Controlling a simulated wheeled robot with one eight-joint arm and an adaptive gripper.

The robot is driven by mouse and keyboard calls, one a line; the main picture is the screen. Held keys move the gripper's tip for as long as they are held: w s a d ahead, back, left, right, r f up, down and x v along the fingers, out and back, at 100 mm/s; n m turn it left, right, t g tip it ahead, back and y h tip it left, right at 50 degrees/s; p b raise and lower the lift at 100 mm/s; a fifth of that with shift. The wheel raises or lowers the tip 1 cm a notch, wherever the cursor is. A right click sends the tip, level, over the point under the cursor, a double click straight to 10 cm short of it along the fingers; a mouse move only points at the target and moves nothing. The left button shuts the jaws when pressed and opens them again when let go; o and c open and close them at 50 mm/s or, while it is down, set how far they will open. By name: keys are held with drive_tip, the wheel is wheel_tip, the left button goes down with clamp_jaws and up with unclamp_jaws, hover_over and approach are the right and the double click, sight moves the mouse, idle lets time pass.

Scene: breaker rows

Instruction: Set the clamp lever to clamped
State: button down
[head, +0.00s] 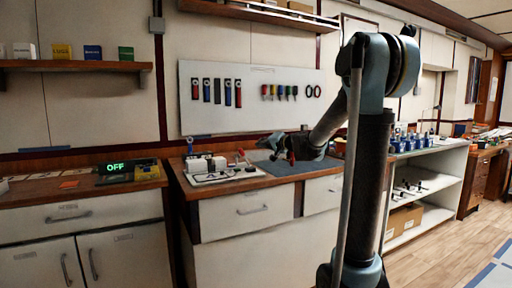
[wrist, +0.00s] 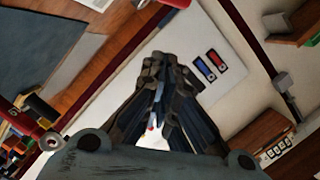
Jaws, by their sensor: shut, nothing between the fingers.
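A white fixture (head: 207,166) stands on a pale base plate on the wooden worktop, left of my gripper in the head view. A small red-tipped lever (head: 241,154) rises at its right side and looks upright or slightly tilted; its exact setting is too small to tell. My gripper (head: 268,143) is to the right of the red tip, above the worktop and apart from it. In the wrist view my gripper (wrist: 155,62) is shut and empty, pointing toward the wall panel. A small red and white spot shows below the fingers there; I cannot tell what it is.
A black display (head: 116,168) reads OFF in green at the left. A dark mat (head: 288,168) lies under my gripper. A pale tool panel (head: 252,82) with hanging tools is on the wall behind. A wooden shelf (head: 75,65) holds small boxes.

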drive_tip(key=shift+v, duration=2.45)
drive_tip(key=shift+s, duration=0.1)
drive_tip(key=s+d+f+n+g+h, duration=0.25)
drive_tip(key=s+f, duration=0.45)
drive_tip(key=s, duration=0.4)
drive_tip(key=s+d+f+n+g+h, duration=0.1)
drive_tip(key=s+d+f+g, duration=0.15)
drive_tip(key=s+f, duration=0.65)
drive_tip(key=s+d+f+g+h, duration=0.2)
drive_tip(key=s+d+f, duration=0.4)
drive_tip(key=s, duration=0.5)
drive_tip(key=s+d+f+g+h, duration=0.3)
drive_tip(key=s+d+f+h, duration=0.2)
drive_tip(key=s, duration=0.7)
drive_tip(key=d+f, duration=0.2)
drive_tip(key=d, duration=0.1)
drive_tip(key=shift+d+f, duration=0.25)
drive_tip(key=shift+d, duration=0.15)
drive_tip(key=shift+w+h, duration=0.1)
drive_tip(key=shift+h, duration=0.15)
drive_tip(key=shift+w+f, duration=0.2)
drive_tip(key=shift+w, duration=0.2)
